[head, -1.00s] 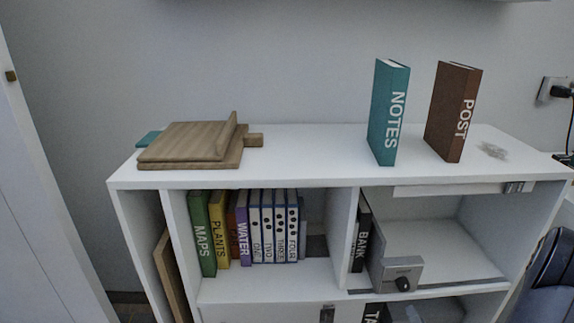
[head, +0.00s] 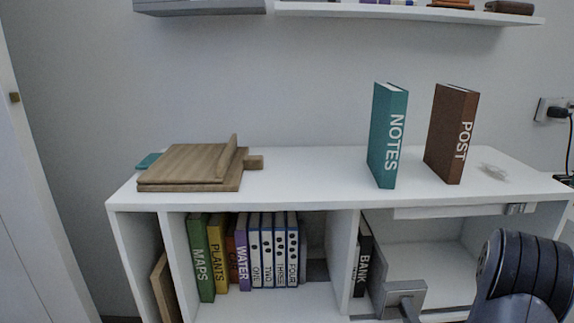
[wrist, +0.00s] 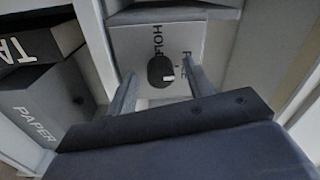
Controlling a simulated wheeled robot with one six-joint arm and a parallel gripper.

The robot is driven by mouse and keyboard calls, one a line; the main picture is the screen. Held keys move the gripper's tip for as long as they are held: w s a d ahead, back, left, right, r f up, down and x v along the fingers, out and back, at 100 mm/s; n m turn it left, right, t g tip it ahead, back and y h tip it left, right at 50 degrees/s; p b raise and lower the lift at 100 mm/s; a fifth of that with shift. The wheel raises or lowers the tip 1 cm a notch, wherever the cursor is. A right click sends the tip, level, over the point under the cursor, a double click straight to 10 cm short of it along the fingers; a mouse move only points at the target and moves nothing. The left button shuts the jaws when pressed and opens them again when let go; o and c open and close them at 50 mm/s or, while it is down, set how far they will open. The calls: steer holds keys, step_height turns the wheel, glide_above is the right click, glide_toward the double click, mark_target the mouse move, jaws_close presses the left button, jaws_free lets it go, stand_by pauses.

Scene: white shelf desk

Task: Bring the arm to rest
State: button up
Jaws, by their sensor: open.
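My gripper (wrist: 160,78) is open in the wrist view, with one finger at each side of a dark round knob. The knob sits on the front of a grey box (wrist: 187,42) with dark lettering, partly hidden. Whether the fingers touch the knob I cannot tell. My dark arm (head: 515,265) rises at the lower right; my gripper is not clearly visible there.
The teal NOTES book (head: 388,135) and brown POST book (head: 452,133) stand on top. Wooden boards (head: 190,168) lie at left. Several books and binders fill the left compartment. A grey PAPER box (wrist: 45,110) is close at left in the wrist view. A wall shelf (head: 410,12) hangs above.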

steer(key=shift+r+m+g+h+p, duration=0.15)
steer(key=shift+m+p, duration=0.65)
steer(key=shift+m, duration=2.85)
steer(key=shift+m+g+h+p, duration=0.2)
steer(key=shift+m+p, duration=0.55)
steer(key=shift+m, duration=2.9)
